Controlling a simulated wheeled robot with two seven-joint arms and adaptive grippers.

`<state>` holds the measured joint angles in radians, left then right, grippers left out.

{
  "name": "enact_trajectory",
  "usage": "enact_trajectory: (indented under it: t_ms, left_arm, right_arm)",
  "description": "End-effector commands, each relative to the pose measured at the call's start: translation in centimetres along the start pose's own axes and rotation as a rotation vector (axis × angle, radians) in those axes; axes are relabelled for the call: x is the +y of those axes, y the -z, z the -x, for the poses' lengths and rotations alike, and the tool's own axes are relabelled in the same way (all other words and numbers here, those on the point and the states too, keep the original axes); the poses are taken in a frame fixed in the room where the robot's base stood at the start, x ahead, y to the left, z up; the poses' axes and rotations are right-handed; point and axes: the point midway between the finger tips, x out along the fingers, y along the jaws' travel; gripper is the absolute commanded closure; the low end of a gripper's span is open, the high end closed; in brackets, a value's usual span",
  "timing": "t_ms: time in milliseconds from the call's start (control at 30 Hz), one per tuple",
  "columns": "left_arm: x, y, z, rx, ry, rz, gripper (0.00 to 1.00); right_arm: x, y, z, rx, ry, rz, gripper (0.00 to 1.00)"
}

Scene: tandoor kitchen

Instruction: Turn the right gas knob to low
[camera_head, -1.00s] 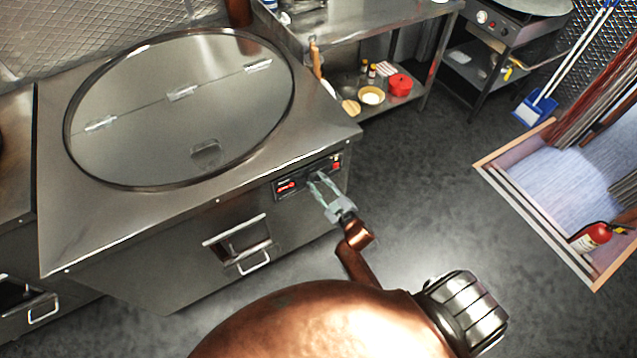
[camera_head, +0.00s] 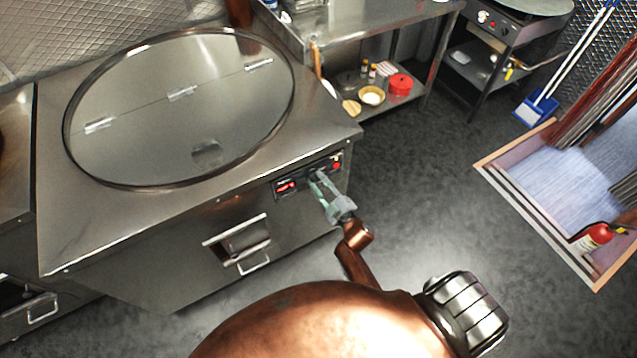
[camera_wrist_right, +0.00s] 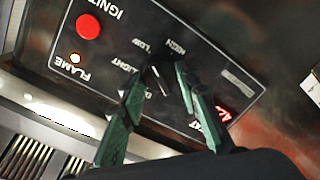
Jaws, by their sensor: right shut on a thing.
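The control panel (camera_head: 307,173) is a black plate on the front of the steel tandoor counter. In the wrist view the panel (camera_wrist_right: 215,62) appears upside down, with labels including HIGH, LOW and LIGHT. The dark gas knob (camera_wrist_right: 161,78) sits below the HIGH and LOW labels in that picture. A pale mark shows on it, but I cannot tell exactly which label it points to. My right gripper (camera_head: 317,180) reaches the panel. Its green fingers (camera_wrist_right: 158,77) are closed on the knob from both sides and partly hide it. My left gripper is not in view.
The floor (camera_head: 420,190) to the right is clear.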

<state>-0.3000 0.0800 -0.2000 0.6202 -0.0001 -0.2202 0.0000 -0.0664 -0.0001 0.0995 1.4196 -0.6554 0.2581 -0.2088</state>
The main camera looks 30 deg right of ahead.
Motion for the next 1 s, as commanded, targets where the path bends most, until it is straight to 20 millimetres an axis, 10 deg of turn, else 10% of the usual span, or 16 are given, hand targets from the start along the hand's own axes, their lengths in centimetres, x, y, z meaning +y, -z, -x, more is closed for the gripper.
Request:
enact_trajectory:
  t_ms: [67, 100, 300, 667, 1000]
  left_arm:
    - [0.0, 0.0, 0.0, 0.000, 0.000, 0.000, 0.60]
    - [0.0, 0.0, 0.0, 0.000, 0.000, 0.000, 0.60]
    - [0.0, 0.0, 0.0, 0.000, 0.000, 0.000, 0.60]
    - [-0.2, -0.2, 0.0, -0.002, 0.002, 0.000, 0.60]
    - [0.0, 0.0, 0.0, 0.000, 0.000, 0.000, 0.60]
  right_arm:
    - [-0.1, 0.0, 0.0, -0.001, 0.001, -0.001, 0.94]
    - [-0.1, 0.0, 0.0, -0.001, 0.001, -0.001, 0.68]
    - [0.0, 0.0, 0.0, -0.001, 0.000, -0.001, 0.54]
    - [0.0, -0.1, 0.4, -0.001, 0.000, -0.001, 0.52]
    - [-0.1, -0.2, 6.5, -0.003, 0.001, -0.001, 0.52]
